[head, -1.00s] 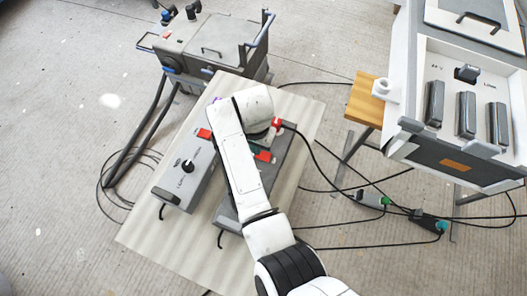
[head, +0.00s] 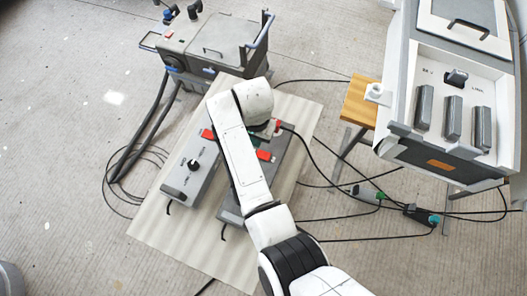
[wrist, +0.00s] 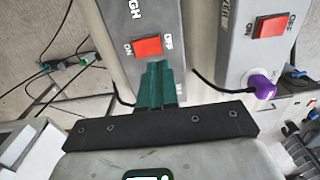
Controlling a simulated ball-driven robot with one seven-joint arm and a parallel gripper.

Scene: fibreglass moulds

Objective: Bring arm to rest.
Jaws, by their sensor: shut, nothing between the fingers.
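My gripper (wrist: 158,88) shows in the wrist view with its green fingers together and nothing between them. The fingertips are close to the red ON/OFF switch (wrist: 148,47) of one grey control box (wrist: 120,75); I cannot tell whether they touch it. In the head view my white arm (head: 240,150) reaches over the board, bent at its far end, and hides most of the gripper. The arm crosses above the right-hand control box (head: 229,213).
A second grey box (head: 187,180) with a black knob lies on the wooden board (head: 150,240). A grey machine (head: 215,45) stands behind, a white cabinet (head: 405,160) at right. Black cables (head: 330,218) cross the floor.

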